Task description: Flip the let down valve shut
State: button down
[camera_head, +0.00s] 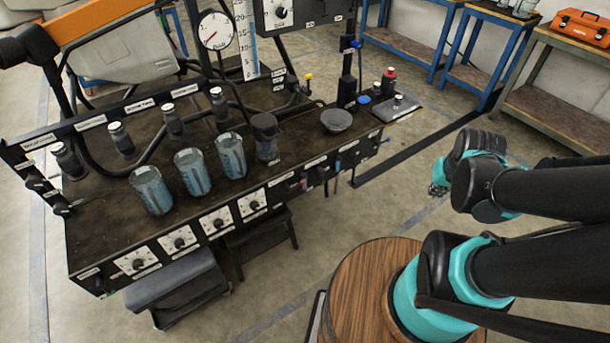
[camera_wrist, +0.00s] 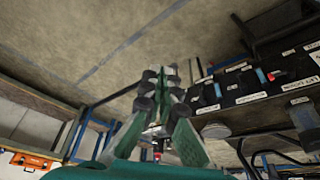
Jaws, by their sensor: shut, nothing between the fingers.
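I cannot read the labels well enough to tell which part is the let down valve. Small valve handles show in the head view: a yellow handle (camera_head: 308,77) at the bench's back edge, a blue handle (camera_head: 356,44) on the black post, and a red handle (camera_head: 304,183) on the front panel. A red handle (camera_wrist: 271,76) also shows on the labelled panel at right in the wrist view. My gripper (camera_head: 438,189) is off the bench's right end, over the floor, apart from every handle. Its fingers (camera_wrist: 163,80) are shut and empty in the wrist view.
The black bench (camera_head: 100,215) carries several beakers (camera_head: 193,172) and a grey bowl (camera_head: 336,120). A round wooden top (camera_head: 350,275) stands in front, below my arm. An orange toolbox (camera_head: 583,24) sits on a shelf at the back right. Floor between bench and shelves is clear.

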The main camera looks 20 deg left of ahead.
jog(key=w+a+r+n+g+y, duration=0.1)
jog(key=w+a+n, duration=0.4)
jog(key=a+n, duration=0.25)
jog(key=w+a+n+g+y, duration=0.1)
jog(key=w+a+n, duration=0.5)
jog(key=a, duration=0.3)
jog(key=a+f+n+g, duration=0.1)
jog(key=a+f+n, duration=0.2)
jog(key=a+n, duration=0.4)
jog(key=a+f+n+g, duration=0.2)
jog(key=a+n, duration=0.6)
jog(key=a, duration=0.8)
jog(key=shift+w+a+f, duration=0.25)
jog(key=shift+w+f, duration=0.1)
jog(key=shift+f, duration=0.55)
